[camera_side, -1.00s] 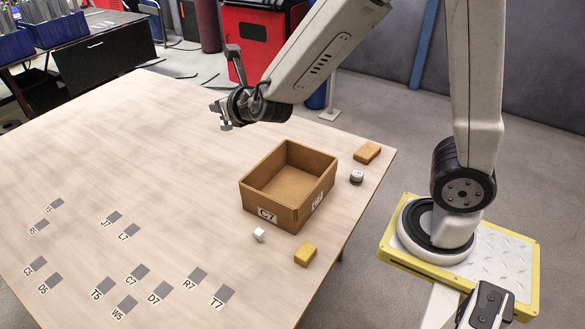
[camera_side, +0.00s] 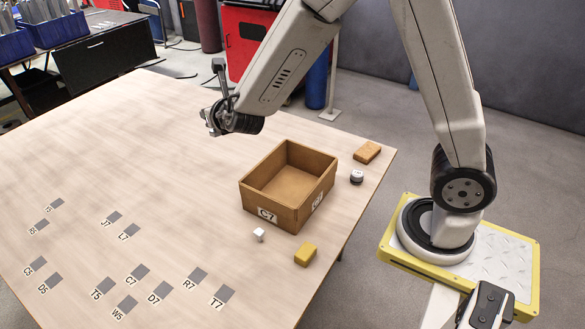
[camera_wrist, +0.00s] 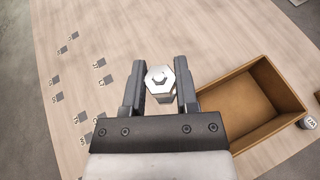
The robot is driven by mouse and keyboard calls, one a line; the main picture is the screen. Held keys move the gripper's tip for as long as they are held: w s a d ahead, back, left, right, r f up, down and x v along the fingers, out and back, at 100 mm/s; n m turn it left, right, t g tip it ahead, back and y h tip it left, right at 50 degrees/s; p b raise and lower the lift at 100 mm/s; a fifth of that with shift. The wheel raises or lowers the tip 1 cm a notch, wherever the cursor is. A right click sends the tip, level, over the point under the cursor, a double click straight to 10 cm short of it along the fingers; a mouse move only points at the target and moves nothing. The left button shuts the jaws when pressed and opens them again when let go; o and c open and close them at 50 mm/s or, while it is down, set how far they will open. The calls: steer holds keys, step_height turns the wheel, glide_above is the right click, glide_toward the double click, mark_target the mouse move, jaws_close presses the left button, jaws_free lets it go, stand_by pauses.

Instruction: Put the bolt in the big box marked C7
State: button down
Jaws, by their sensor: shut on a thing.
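The bolt (camera_wrist: 160,79), a silver piece with a hexagonal head, sits between the two fingers of my gripper (camera_wrist: 159,92) in the wrist view. My gripper is shut on it. In the side view my gripper (camera_side: 209,122) is above the table, left of and behind the box; the bolt is hard to make out there. The big brown box (camera_side: 318,189) marked C7 stands open and looks empty on the table. In the wrist view the box (camera_wrist: 217,98) lies to the right of my gripper.
Grey labelled squares (camera_side: 140,271) mark the table's near left. The table's middle is clear.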

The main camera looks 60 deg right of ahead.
steer(key=w+d+f+m+g+h, duration=0.1)
steer(key=w+d+f+m+h, duration=0.1)
steer(key=f, duration=1)
steer(key=w+d+f+m+g+h, duration=0.1)
steer(key=w+f+m+g+h, duration=0.1)
steer(key=f, duration=1)
steer(key=shift+w+d+f+m+h, duration=0.15)
steer(key=shift+w+d+m+h, duration=0.3)
steer(key=shift+w, duration=0.65)
steer(key=shift+f, duration=0.1)
steer(key=shift+a+f, duration=0.1)
steer(key=shift+f, duration=2.7)
steer(key=shift+f+g, duration=0.3)
steer(key=shift+f, duration=1.6)
steer(key=shift+f, duration=0.1)
steer(key=shift+c, duration=1.8)
jaws_free()
